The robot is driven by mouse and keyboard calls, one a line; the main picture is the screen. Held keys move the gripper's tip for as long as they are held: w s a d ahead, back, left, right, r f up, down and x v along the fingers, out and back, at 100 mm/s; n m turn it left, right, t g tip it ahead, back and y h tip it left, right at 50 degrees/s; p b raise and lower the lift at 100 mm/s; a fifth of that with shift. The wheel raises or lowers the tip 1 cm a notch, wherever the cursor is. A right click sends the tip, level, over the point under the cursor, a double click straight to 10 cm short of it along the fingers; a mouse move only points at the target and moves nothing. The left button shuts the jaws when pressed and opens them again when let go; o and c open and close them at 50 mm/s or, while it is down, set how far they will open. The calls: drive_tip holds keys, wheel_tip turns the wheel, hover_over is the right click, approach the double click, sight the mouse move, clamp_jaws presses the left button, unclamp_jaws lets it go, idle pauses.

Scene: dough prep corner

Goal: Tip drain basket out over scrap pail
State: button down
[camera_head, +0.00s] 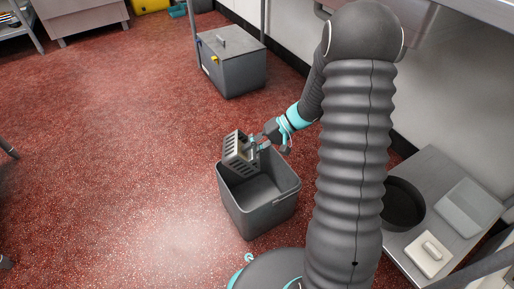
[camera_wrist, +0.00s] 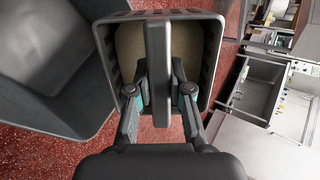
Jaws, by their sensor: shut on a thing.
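The drain basket (camera_head: 236,157) is a small grey slotted box. It is tilted and held above the far left rim of the scrap pail (camera_head: 262,215), an open grey square bin on the floor. My gripper (camera_head: 259,146) is shut on the basket's upright middle bar. In the wrist view my gripper (camera_wrist: 160,92) has a finger on each side of this bar, and the basket (camera_wrist: 211,55) fills the middle. Something beige (camera_wrist: 185,48) shows inside the basket on both sides of the bar. The pail (camera_wrist: 45,75) is at the left there, its inside partly seen.
A grey lidded metal box (camera_head: 232,68) stands on the floor behind the pail. At right, a low steel bench (camera_head: 440,178) holds a dark round pan (camera_head: 402,205), a pale lidded tub (camera_head: 428,256) and a shallow tray (camera_head: 468,208). The red floor (camera_head: 110,150) left of the pail is clear.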

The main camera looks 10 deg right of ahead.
drive_tip(key=shift+s+d+f+y+b, duration=0.1)
drive_tip(key=shift+d+f+y+b, duration=0.15)
drive_tip(key=shift+y+b, duration=0.45)
drive_tip(key=shift+d+f+y+b, duration=0.1)
drive_tip(key=shift+d+y+b, duration=0.25)
drive_tip(key=shift+b, duration=0.7)
drive_tip(key=shift+s+d+f+n+t+y, duration=0.15)
drive_tip(key=shift+d+f+y, duration=0.45)
drive_tip(key=shift+y, duration=0.6)
drive_tip(key=shift+s+d+f+n+t+y, duration=0.15)
drive_tip(key=shift+d+f+y, duration=0.45)
drive_tip(key=shift+y, duration=0.65)
drive_tip(key=shift+s+d+f+n+t+y, duration=0.15)
drive_tip(key=shift+d+f+y, duration=0.4)
drive_tip(key=shift+y, duration=0.65)
drive_tip(key=shift+d+r, duration=0.1)
drive_tip(key=shift+d, duration=0.05)
wheel_tip(320, 180, up, 3)
drive_tip(key=h+p, duration=0.5)
drive_tip(key=shift+w+r+m, duration=0.1)
drive_tip(key=shift+m, duration=0.15)
